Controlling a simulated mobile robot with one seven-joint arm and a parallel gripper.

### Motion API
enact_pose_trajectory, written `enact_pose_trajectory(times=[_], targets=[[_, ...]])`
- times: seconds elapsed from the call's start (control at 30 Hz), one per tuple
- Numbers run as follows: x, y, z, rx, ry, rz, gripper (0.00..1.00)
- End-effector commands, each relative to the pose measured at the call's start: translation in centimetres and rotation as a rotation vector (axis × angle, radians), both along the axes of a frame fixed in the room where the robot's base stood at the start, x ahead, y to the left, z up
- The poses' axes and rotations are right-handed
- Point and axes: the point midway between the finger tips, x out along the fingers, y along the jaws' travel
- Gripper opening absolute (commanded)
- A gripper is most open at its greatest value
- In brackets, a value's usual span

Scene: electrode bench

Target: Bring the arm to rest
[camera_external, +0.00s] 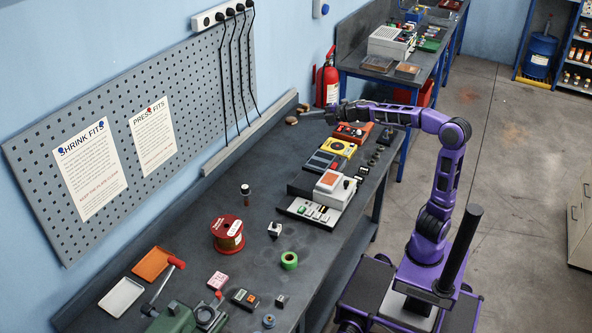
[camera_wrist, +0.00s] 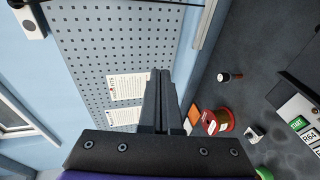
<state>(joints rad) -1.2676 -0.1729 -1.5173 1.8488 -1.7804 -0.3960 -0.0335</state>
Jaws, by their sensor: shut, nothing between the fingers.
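My purple arm rises from my base at the right of the bench and reaches left over the bench's far end in the external view. My gripper (camera_external: 304,115) is at its left end, above the bench top (camera_external: 190,230). In the wrist view the two dark fingers of my gripper (camera_wrist: 161,75) lie together, shut, with nothing between them. Behind them show the pegboard (camera_wrist: 100,50) and its two paper notices. In the external view the fingertips are small, close to two round brown items (camera_external: 292,120); I cannot tell whether they touch.
Below my forearm stand an orange device (camera_external: 352,132) and a yellow device (camera_external: 341,148). A white-and-orange instrument (camera_external: 334,188) and a red wire spool (camera_external: 228,234) are nearer. A fire extinguisher (camera_external: 328,82) stands beyond the bench end. The floor at the right (camera_external: 510,170) is clear.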

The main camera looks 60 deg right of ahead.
Motion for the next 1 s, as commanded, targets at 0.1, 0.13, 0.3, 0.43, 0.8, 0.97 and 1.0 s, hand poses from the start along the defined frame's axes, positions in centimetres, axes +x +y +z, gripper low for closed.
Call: enact_pose_trajectory(times=[0.1, 0.13, 0.3, 0.43, 0.8, 0.97, 1.0], targets=[[-0.4, -0.4, -0.5, 0.104, 0.000, -0.049, 0.00], [-0.5, -0.6, -0.5, 0.128, 0.001, -0.065, 0.00], [-1.5, -1.9, -0.9, 0.265, 0.011, -0.165, 0.00], [-2.6, -3.0, -1.4, 0.378, 0.028, -0.253, 0.00], [-12.4, -3.6, -5.6, 0.858, 0.231, -0.641, 0.00], [-19.3, -0.2, -8.9, 1.025, 0.404, -0.815, 0.00], [-21.1, 0.9, -9.9, 1.057, 0.451, -0.856, 0.00]])
